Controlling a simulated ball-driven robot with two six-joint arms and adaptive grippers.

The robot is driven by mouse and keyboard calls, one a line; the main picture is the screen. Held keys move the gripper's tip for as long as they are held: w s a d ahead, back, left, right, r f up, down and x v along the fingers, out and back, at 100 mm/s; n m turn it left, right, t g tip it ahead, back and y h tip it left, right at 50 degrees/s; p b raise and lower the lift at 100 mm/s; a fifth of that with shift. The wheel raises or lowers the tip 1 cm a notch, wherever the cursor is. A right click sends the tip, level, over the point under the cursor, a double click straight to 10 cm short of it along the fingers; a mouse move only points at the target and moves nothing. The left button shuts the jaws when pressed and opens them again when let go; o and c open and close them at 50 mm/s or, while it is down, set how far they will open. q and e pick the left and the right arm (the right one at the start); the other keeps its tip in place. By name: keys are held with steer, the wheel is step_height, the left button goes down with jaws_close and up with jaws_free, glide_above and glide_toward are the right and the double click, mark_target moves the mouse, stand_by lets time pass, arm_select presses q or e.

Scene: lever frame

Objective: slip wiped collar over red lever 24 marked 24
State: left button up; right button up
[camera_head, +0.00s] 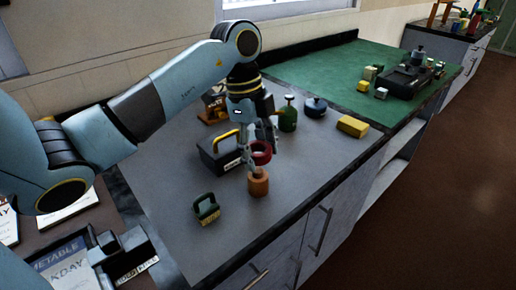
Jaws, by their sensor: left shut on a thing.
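My left gripper (259,148) points down over the grey worktop and is shut on a red ring-shaped collar (262,158). The collar is held in the air, and the fingers hide part of it. An orange-brown cylinder (258,184) stands just below and in front of the gripper. I cannot tell whether the fingertips touch it. I cannot make out a red lever or a 24 mark.
A black box with a yellow handle (217,156) stands left of the gripper. A dark green block (206,208) is at front left. A green bottle (288,116), a dark blue pot (316,106) and a yellow block (352,127) are at right. The front right worktop (300,180) is clear.

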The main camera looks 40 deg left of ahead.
mark_target(258, 170)
arm_select(q)
steer(key=shift+f+b, duration=1.35)
steer(key=shift+f, duration=0.85)
steer(key=shift+f, duration=0.15)
steer(key=o, duration=1.3)
steer(key=r+p, duration=0.2)
steer(key=r, duration=0.1)
steer(key=a+r+p, duration=0.1)
steer(key=r+p, duration=0.5)
steer(key=shift+s+a, duration=0.2)
steer(key=shift+a, duration=0.2)
